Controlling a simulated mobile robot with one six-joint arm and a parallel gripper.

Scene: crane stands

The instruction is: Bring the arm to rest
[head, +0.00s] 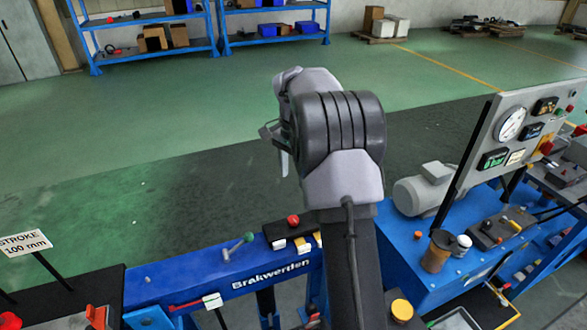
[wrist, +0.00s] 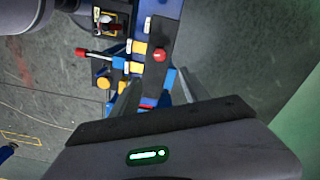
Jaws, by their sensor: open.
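My arm rises from the bottom middle of the head view, with its thick wrist joint (head: 340,125) raised above the blue Brakwerden stand. My gripper (head: 276,148) shows only partly, at the left of that joint and largely hidden by it. In the wrist view the two fingers of my gripper (wrist: 157,92) stand apart with nothing between them. The stand, with its red knob (wrist: 160,55), lies below and beyond the fingers, apart from them.
The blue Brakwerden stand (head: 220,285) carries a red knob (head: 293,220) and a lever (head: 237,246). At right are a gauge panel (head: 525,130), a grey motor (head: 425,188) and a brown cup (head: 438,250). A stroke sign (head: 25,243) stands left. Open green floor lies behind.

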